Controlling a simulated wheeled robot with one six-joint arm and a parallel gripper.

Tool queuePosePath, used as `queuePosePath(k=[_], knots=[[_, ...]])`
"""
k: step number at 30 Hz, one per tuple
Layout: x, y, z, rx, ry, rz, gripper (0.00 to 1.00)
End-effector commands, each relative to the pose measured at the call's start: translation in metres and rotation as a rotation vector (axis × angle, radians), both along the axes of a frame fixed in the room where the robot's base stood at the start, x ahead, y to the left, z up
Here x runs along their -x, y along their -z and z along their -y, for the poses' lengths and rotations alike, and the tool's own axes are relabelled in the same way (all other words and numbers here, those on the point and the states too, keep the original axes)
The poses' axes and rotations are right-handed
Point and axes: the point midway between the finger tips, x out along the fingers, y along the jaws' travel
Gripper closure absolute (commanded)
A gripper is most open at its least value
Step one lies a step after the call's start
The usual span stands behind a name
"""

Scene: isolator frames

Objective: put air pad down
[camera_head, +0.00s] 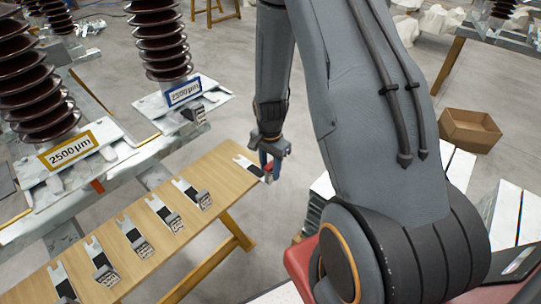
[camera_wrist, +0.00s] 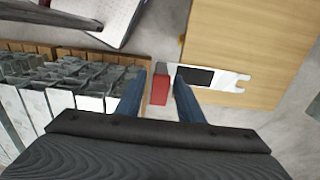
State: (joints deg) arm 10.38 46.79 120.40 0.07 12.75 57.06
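The air pad is a thin light metal plate with a black patch (camera_wrist: 195,75) and a red block at one end (camera_wrist: 160,88). In the head view its plate (camera_head: 247,164) lies at the far right end of the wooden table, with the red end past the table edge. My gripper (camera_head: 268,166) is at that end. In the wrist view my two blue fingers (camera_wrist: 160,80) stand on either side of the red block, with a narrow gap showing on both sides. The right finger hides part of the plate.
The wooden table (camera_head: 222,173) carries several similar plates with grey blocks (camera_head: 160,211) to the left. Brown insulators on white bases labelled 2500 µm (camera_head: 72,150) stand behind. A cardboard box (camera_head: 470,130) is on the floor at right. Stacked slats (camera_wrist: 35,105) lie left of my fingers.

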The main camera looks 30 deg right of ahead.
Motion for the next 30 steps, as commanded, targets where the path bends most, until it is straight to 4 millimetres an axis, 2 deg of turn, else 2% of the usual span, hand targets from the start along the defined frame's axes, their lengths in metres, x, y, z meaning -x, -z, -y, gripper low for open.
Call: queuePosePath(k=[18, 27, 30], knots=[[-0.001, -0.087, 0.000, 0.001, 0.000, 0.004, 0.66], [0.001, -0.111, -0.001, 0.001, -0.006, 0.001, 0.66], [0.006, -0.122, -0.008, 0.002, -0.078, 0.011, 0.66]])
